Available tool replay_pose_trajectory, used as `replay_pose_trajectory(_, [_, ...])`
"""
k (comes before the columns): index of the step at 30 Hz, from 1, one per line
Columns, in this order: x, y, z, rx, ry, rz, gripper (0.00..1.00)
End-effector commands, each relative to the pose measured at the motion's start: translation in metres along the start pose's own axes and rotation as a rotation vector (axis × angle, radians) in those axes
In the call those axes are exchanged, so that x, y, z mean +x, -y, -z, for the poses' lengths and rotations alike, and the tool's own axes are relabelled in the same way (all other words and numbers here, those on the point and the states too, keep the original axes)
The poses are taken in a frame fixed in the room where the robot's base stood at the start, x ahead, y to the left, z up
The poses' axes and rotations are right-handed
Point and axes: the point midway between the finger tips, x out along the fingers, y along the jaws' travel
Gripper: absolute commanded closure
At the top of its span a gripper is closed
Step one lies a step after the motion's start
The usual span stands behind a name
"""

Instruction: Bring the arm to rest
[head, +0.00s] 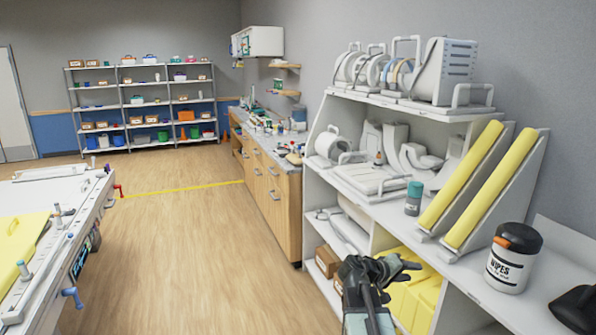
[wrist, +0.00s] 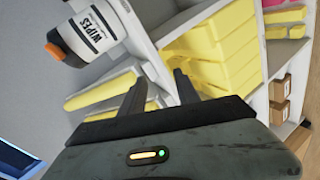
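My gripper (head: 392,268) shows at the bottom of the head view, in front of the shelf unit on the right. Its dark fingers stand apart with nothing between them. In the wrist view the two fingers (wrist: 160,90) are also spread and empty. They point toward the shelf's yellow pads. My arm comes up from the bottom edge of the head view, and its lower part is out of frame.
A wipes tub (head: 514,258) and a teal-capped bottle (head: 413,198) stand on the shelf top near my gripper. Yellow wedge pads (head: 462,178) lean behind. A table (head: 85,215) stands at the left. The wooden floor (head: 190,260) between is clear.

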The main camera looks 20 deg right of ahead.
Motion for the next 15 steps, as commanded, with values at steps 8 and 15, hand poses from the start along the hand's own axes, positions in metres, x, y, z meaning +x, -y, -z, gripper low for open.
replay_pose_trajectory(8, [-0.169,0.179,0.000,-0.027,0.005,0.528,0.62])
replay_pose_trajectory(15, [-0.289,0.268,-0.061,-0.105,0.179,1.008,0.62])
